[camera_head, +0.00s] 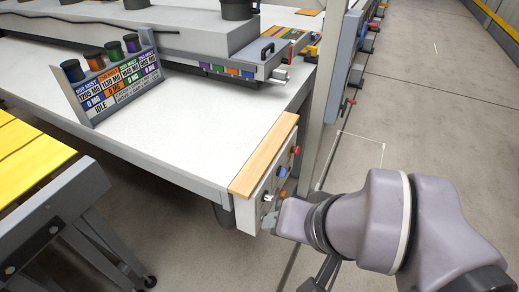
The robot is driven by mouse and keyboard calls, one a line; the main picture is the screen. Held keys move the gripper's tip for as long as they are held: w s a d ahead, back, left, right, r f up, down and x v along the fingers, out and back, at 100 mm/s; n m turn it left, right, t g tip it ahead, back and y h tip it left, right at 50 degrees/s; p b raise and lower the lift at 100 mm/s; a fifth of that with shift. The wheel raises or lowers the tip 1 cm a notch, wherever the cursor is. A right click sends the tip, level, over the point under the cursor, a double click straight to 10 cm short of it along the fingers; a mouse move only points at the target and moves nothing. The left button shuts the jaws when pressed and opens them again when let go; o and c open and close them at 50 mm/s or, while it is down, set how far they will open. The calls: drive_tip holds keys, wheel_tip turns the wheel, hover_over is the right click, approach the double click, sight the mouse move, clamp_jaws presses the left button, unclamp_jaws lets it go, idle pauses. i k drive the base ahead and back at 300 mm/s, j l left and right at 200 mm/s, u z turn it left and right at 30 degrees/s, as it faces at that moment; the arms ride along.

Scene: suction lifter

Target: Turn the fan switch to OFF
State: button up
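A grey control panel (250,212) is fixed to the right end of the white table, below a wooden strip. It carries a red knob (297,151), a blue knob (283,172) and a pale switch-like part (267,197). No label on it is legible, so I cannot tell which one is the fan switch or its position. My gripper (270,221) is at the panel's lower part, at the end of my grey arm. Its fingers are mostly hidden or too small to make out, and I cannot tell whether it touches a switch.
The white table (190,140) holds a sign rack with coloured spools (110,85) and a grey machine (185,25). A yellow-topped stand (30,150) is at the left. The floor (410,110) to the right is open.

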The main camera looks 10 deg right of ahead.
sight(281, 172)
drive_tip(key=i+l+z, duration=0.1)
drive_tip(key=z, duration=0.25)
drive_tip(key=i+z, duration=0.45)
drive_tip(key=z, duration=0.25)
